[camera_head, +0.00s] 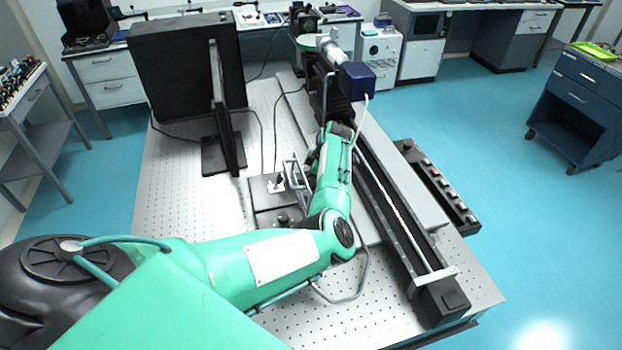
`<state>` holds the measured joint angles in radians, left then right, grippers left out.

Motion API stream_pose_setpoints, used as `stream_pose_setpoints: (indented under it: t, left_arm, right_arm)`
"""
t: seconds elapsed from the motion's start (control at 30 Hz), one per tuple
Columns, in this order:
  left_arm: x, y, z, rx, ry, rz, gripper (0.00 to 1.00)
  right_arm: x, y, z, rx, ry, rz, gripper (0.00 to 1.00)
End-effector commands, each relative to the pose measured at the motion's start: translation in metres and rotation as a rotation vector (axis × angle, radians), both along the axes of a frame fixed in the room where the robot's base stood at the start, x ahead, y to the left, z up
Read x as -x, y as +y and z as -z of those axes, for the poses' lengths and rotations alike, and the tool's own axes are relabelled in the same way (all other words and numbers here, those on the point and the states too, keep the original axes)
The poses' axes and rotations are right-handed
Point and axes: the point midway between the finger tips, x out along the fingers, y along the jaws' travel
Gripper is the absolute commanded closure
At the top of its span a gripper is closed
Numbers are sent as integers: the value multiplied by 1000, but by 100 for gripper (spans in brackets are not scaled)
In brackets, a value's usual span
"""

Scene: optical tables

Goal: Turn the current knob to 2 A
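A low dark unit (260,200) lies on the perforated optical table, left of my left forearm. A small pale fitting (276,184) shows on its top, and small dark round shapes (283,219) show near its front edge. I cannot tell which part is the current knob, and no scale can be read. My green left arm reaches in from the lower left and bends over the table. Grey metal parts at my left gripper (293,174) show close to the unit's right side, partly hidden by the forearm. Its opening and any contact are unclear. My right gripper is not in view.
A large black box (175,70) and an upright dark plate (222,110) stand on the table (185,210). A long black rail (395,220) with a blue-ended instrument (357,82) runs along the right. A black strip (440,185) lies beyond it. Thin cables cross the table.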

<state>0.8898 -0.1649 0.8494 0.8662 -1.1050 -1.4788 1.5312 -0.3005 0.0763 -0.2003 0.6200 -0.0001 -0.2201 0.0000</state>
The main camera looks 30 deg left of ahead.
Motion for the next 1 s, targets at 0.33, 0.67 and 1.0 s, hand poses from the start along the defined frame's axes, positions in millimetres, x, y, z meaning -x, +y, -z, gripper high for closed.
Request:
stream_pose_setpoints:
  t: [0.33,0.67,1.0]
  left_arm:
    - [-10,-20,-48,-2,-6,0,68]
    - [-19,-42,-110,0,-3,0,68]
    - [-21,-49,-127,0,0,1,68]
  right_arm:
    - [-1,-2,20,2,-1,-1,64]
    - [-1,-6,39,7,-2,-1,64]
    - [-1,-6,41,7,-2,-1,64]
